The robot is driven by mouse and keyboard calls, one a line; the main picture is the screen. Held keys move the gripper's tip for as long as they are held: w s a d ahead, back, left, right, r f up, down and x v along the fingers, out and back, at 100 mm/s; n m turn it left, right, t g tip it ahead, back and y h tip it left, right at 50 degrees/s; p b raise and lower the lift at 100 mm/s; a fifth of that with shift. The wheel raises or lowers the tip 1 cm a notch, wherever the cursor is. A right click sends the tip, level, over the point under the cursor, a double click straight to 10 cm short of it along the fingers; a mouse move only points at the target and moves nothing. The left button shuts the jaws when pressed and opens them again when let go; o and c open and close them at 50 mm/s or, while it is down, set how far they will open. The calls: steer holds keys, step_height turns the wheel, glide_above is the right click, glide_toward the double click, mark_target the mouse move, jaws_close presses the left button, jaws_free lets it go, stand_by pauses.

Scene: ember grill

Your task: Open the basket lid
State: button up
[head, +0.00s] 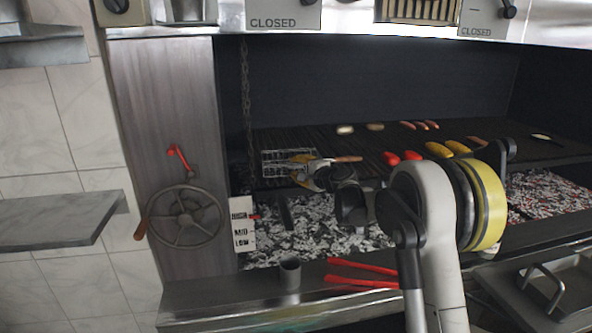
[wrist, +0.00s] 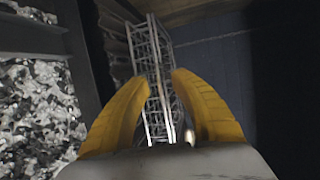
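The wire grill basket (head: 278,163) lies on the dark grill grate, with a wooden handle (head: 348,159) at its right. In the head view my gripper (head: 303,170) reaches in from the right, over the basket's near right part. In the wrist view the yellow fingers (wrist: 160,84) stand apart, with the basket's wire frame (wrist: 150,45) running between and beyond them. I cannot tell whether either finger touches the wire. The lid appears to lie flat against the basket; its edge is not clear.
Sausages and peppers (head: 447,150) lie to the right on the grate. A hanging chain (head: 245,90) is behind left, and a handwheel (head: 185,218) is at left. Red-handled tongs (head: 362,274) and a grey cup (head: 290,273) are on the front ledge.

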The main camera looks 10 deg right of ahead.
jaws_close()
steer(key=shift+r, duration=0.15)
